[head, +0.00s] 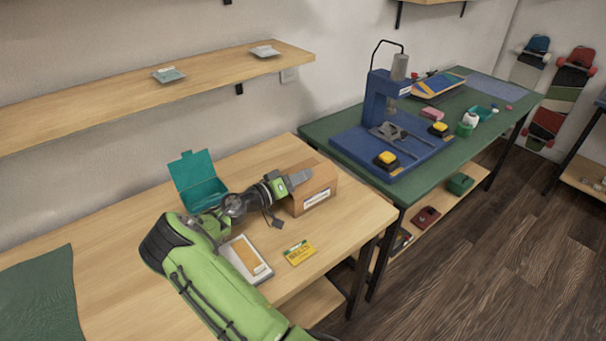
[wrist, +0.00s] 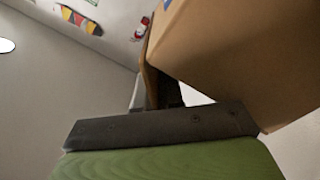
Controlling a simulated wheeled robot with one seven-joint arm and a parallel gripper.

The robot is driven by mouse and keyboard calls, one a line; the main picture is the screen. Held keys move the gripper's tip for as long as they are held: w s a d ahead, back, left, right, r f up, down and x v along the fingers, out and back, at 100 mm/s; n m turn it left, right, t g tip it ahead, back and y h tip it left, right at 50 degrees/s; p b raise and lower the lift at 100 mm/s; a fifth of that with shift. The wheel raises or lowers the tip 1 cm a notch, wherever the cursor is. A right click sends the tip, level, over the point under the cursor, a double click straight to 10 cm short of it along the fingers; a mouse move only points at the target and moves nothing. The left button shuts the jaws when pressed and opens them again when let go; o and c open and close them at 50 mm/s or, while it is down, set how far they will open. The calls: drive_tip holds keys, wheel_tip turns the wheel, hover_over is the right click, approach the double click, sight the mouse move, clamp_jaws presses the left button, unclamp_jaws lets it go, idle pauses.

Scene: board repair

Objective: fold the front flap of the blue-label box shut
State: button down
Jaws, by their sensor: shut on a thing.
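In the wrist view, the box's brown wall (wrist: 240,60) fills the upper right. A thin brown cardboard edge (wrist: 151,84) runs down to the dark gripper fingers (wrist: 165,95), which look shut on it. This appears to be a flap; which one, and its angle, I cannot tell.
An open teal box (head: 198,190) stands behind my arm. A flat white-and-orange item (head: 246,260) and a yellow packet (head: 299,252) lie in front of the box. A green bench (head: 420,175) with a blue press (head: 385,100) stands to the right.

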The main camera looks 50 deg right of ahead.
drive_tip(key=shift+w+d+f+n, duration=0.1)
drive_tip(key=shift+w+f+n, duration=0.2)
drive_tip(key=shift+n, duration=0.7)
drive_tip(key=shift+f, duration=0.1)
drive_tip(key=c, duration=1.3)
unclamp_jaws()
drive_tip(key=shift+c, duration=0.2)
